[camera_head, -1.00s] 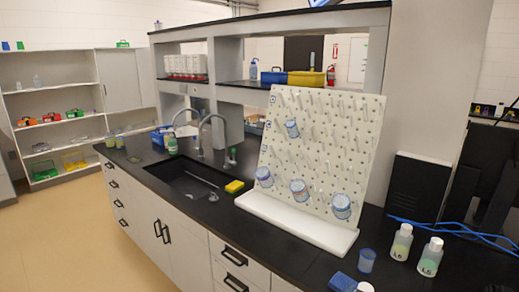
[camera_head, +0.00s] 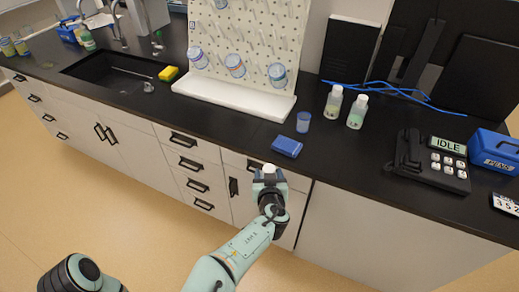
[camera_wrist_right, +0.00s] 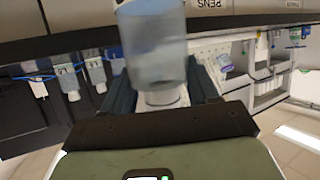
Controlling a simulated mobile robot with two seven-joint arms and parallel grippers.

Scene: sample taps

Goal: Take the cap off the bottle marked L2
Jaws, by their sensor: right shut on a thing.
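My right gripper (camera_head: 268,178) is shut on a small bottle in front of the bench edge. Its white cap (camera_head: 268,168) shows on top in the head view. My left gripper is out of view.
A blue box (camera_head: 287,146) and a blue cup (camera_head: 303,122) are near the front edge. A white pegboard rack (camera_head: 235,95) stands left of them, beyond it the sink (camera_head: 110,72). A black keypad device (camera_head: 432,162) and blue case (camera_head: 495,150) are at right. Blue cables (camera_head: 405,92) lie behind the bottles.

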